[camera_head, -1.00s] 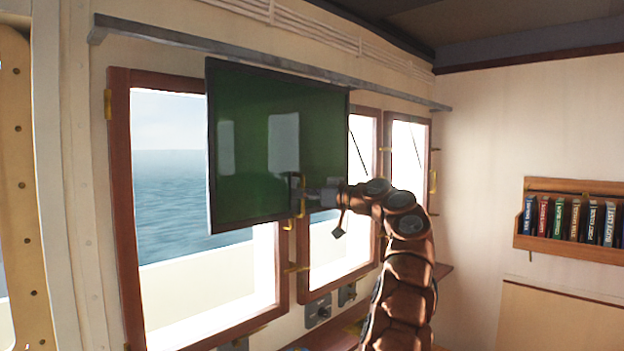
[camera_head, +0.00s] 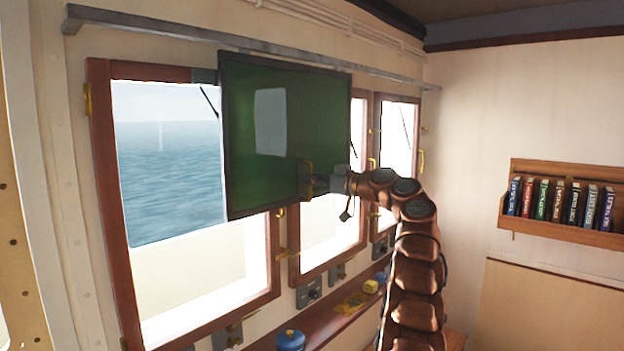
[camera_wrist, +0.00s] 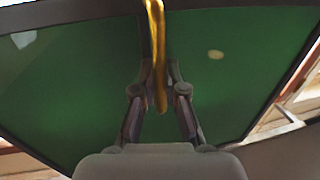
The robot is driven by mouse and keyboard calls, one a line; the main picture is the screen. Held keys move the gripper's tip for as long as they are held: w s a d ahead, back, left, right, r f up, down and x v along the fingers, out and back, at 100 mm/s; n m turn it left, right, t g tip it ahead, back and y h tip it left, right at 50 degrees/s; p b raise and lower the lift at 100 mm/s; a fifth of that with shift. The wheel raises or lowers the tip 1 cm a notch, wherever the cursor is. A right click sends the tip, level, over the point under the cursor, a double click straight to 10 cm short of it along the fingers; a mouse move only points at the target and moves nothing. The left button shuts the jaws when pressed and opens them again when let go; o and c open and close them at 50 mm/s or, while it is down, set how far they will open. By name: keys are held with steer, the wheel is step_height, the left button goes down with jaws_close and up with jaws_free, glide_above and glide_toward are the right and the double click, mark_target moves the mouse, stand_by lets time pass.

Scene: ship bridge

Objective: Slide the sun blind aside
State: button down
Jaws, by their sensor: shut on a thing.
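The sun blind (camera_head: 255,140) is a dark green, see-through panel in a thin dark frame. It hangs from a grey rail (camera_head: 200,38) and covers the right part of the left window and part of the middle window. Its brass handle (camera_head: 309,170) is on the lower right of the panel. My gripper (camera_head: 312,184) is at this handle. In the wrist view the handle (camera_wrist: 157,60) runs upright between the fingers of my gripper (camera_wrist: 159,75), which are closed around it, with the green panel (camera_wrist: 80,90) behind.
The rail runs on to the right above the right window (camera_head: 398,150). A shelf of books (camera_head: 560,205) hangs on the right wall. A ledge (camera_head: 330,325) below the windows holds a blue canister (camera_head: 290,341) and a yellow object (camera_head: 370,286).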

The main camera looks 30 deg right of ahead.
steer(key=c, duration=1.2)
jaws_free()
steer(key=shift+s+d, duration=0.1)
steer(key=v, duration=1.1)
steer(key=shift+s+d, duration=0.2)
steer(key=shift+s, duration=0.15)
